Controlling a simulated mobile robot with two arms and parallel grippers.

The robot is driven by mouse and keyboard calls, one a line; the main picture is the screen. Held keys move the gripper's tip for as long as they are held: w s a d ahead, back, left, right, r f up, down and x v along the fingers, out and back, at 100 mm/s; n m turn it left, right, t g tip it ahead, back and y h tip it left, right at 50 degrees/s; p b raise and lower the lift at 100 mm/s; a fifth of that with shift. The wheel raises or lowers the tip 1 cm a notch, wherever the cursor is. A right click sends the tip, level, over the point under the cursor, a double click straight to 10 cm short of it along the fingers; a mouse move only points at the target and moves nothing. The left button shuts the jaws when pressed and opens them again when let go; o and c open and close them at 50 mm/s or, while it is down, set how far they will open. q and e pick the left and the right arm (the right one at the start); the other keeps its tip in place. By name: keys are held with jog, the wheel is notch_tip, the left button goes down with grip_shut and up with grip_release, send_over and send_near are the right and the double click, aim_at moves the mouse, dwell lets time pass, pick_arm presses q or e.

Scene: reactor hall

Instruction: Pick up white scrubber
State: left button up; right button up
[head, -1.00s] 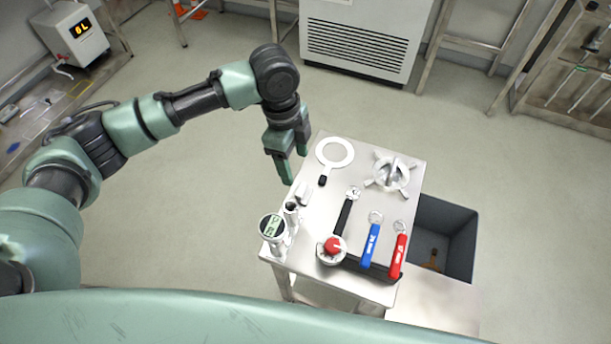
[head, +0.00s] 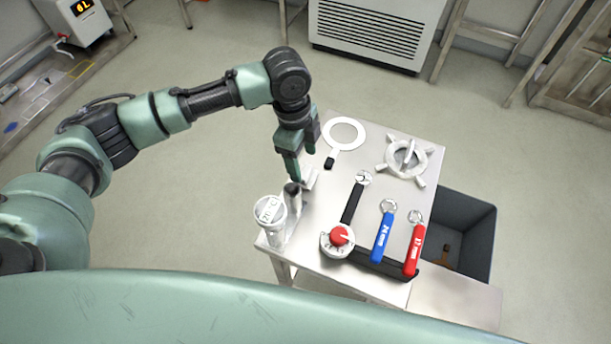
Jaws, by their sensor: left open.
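A small white block (head: 311,180), which looks like the white scrubber, lies at the left edge of the metal table (head: 330,210), partly hidden behind my gripper. My left gripper (head: 303,163) points down with its green fingers apart, one just at the block's left side and one above it. The fingers look very close to the block; I cannot tell if they touch it. My right gripper is not in view.
A round gauge (head: 270,210) and a dark-topped cylinder (head: 292,193) stand close by the fingers. A white ring tool (head: 344,133), grey valve wheel (head: 406,157), red-knobbed dial (head: 338,240), black wrench (head: 352,200), blue tool (head: 382,236) and red tool (head: 414,248) also occupy the table.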

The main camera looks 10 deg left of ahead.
aim_at(306, 171)
pick_arm(q)
jog(key=f, duration=0.5)
jog(key=shift+d+f, duration=0.2)
jog(key=shift+d, duration=0.1)
jog(key=shift+c, duration=0.3)
jog(key=c, duration=1.1)
jog(key=shift+o, duration=0.2)
jog(key=shift+r, duration=0.15)
notch_tip(306, 171, up, 20)
